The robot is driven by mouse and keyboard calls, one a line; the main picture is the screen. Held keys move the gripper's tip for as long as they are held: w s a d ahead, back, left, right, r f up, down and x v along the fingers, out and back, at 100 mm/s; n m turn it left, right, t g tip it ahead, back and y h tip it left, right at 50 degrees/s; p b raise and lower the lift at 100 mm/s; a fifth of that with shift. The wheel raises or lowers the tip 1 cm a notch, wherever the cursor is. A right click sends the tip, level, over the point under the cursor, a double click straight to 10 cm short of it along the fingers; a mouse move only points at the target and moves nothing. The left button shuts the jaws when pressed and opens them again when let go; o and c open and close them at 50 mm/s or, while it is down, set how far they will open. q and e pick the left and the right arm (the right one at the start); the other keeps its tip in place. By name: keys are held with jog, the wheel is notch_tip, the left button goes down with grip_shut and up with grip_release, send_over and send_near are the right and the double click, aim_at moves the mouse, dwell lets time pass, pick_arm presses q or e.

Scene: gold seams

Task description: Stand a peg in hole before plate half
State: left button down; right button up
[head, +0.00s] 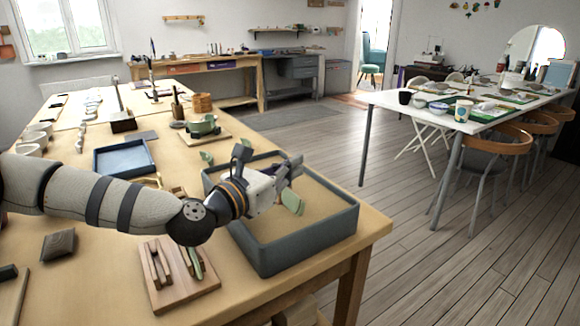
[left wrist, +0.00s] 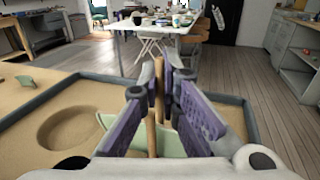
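My left gripper (head: 292,168) is over the blue-grey sand tray (head: 308,246). In the left wrist view its purple fingers (left wrist: 160,72) close around a slim brown wooden peg (left wrist: 159,100), which points roughly upright. A second brown stick-like piece (left wrist: 151,138) shows lower, between the finger bases. A pale green plate half (left wrist: 172,143) stands in the sand just behind the fingers, partly hidden by them; in the head view it shows below the fingertips (head: 293,203). The hole in the sand and the peg's lower end are hidden. My right gripper is out of view.
A dark blue tray (head: 124,160) lies farther back.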

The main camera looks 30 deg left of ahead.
pick_arm(q)
jog(key=shift+f, duration=0.1)
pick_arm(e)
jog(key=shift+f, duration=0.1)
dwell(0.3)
pick_arm(q)
jog(key=shift+f, duration=0.15)
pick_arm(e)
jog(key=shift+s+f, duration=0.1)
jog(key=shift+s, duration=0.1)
pick_arm(q)
jog(key=shift+f, duration=0.25)
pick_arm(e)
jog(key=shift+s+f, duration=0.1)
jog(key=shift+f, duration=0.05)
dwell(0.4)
pick_arm(q)
jog(key=shift+r+p, duration=1.05)
jog(key=shift+r, duration=1.8)
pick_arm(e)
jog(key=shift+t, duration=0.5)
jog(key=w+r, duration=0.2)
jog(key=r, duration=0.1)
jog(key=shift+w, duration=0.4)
pick_arm(q)
jog(key=shift+f, duration=0.15)
